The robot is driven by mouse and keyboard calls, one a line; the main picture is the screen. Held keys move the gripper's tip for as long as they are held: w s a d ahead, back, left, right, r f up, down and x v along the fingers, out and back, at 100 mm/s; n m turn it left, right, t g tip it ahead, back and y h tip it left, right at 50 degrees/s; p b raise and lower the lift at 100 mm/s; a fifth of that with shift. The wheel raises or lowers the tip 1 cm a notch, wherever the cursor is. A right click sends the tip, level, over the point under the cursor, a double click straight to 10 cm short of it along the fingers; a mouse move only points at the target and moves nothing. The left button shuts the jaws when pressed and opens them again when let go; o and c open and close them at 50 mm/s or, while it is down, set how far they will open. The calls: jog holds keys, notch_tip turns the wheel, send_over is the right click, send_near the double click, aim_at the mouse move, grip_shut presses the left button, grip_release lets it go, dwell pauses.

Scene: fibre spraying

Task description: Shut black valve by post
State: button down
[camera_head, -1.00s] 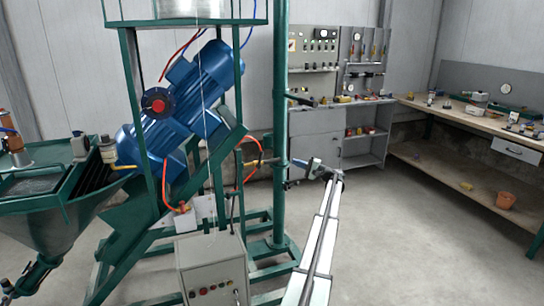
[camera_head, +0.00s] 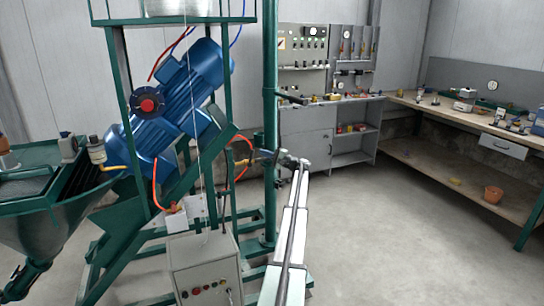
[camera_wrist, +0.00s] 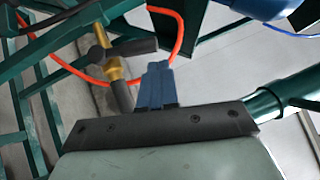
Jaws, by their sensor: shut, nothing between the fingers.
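The valve by the post shows in the wrist view as a brass body (camera_wrist: 114,68) with a black handle (camera_wrist: 135,47) pointing right, toward my fingers. In the head view the brass valve (camera_head: 246,160) is small, just left of the green post (camera_head: 270,110), and its handle is hard to make out there. My gripper (camera_wrist: 158,66) is shut and empty, its blue fingertips close to the handle's right end; I cannot tell whether they touch. In the head view my gripper (camera_head: 281,157) is beside the post, its fingers too small to read.
An orange hose (camera_wrist: 178,35) loops behind the valve and my fingers. Green frame bars stand on the left, with a blue motor (camera_head: 150,115) and a grey control box (camera_head: 205,270) close by. A workbench (camera_head: 440,112) is at the right; the floor before it is clear.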

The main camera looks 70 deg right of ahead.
jog(key=shift+w+a+r, duration=0.15)
jog(key=shift+w+a, duration=0.25)
jog(key=shift+a, duration=0.05)
jog(key=shift+w+a+r+n+g, duration=0.75)
jog(key=shift+n+g, duration=0.05)
jog(key=shift+n, duration=0.1)
